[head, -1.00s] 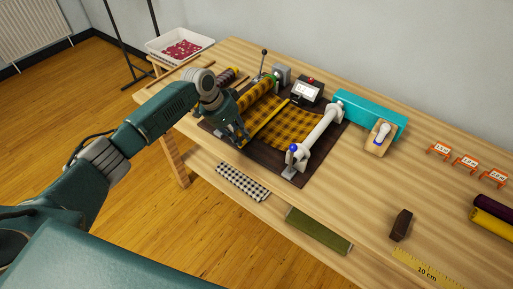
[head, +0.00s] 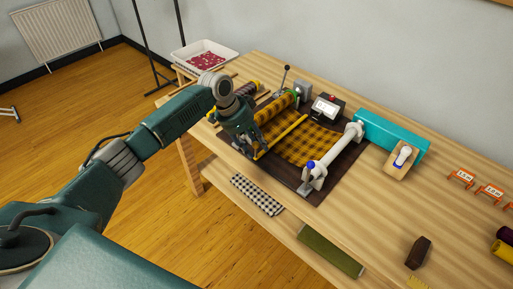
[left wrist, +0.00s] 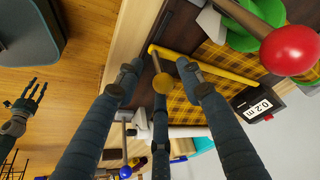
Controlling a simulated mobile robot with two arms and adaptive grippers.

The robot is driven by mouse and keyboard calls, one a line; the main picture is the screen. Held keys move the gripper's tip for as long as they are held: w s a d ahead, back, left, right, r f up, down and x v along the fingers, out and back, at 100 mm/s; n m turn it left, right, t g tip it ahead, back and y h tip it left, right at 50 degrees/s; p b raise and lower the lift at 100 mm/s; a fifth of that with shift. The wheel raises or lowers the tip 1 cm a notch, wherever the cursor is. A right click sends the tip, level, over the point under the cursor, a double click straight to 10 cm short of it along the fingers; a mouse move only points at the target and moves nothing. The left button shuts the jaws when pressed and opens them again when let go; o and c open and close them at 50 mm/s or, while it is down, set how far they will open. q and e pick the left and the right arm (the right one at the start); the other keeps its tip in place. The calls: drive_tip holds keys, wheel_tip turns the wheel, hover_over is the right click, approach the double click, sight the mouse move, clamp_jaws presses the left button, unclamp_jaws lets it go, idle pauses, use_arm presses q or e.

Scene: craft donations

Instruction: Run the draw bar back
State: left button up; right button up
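The draw bar is a thin yellow bar (head: 285,134) lying across the yellow-and-black plaid cloth (head: 318,141) on the dark winding board. It also shows in the left wrist view (left wrist: 215,70), with a brass knob (left wrist: 163,83) near its end. My left gripper (head: 253,150) is at the bar's near end. In the left wrist view its fingers (left wrist: 160,80) stand apart around the knob, with gaps visible at the sides. My right gripper (left wrist: 31,95) shows at the left of that view, fingers spread, empty above the floor.
A display (left wrist: 257,106) reads 0.2 m. A white roller (head: 335,153) spans the board's right side, with a teal unit (head: 395,132) beyond it. A dark block (head: 418,252) stands at the front right.

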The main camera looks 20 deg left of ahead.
use_arm(q)
drive_tip(key=v, duration=1)
drive_tip(key=shift+c, duration=0.2)
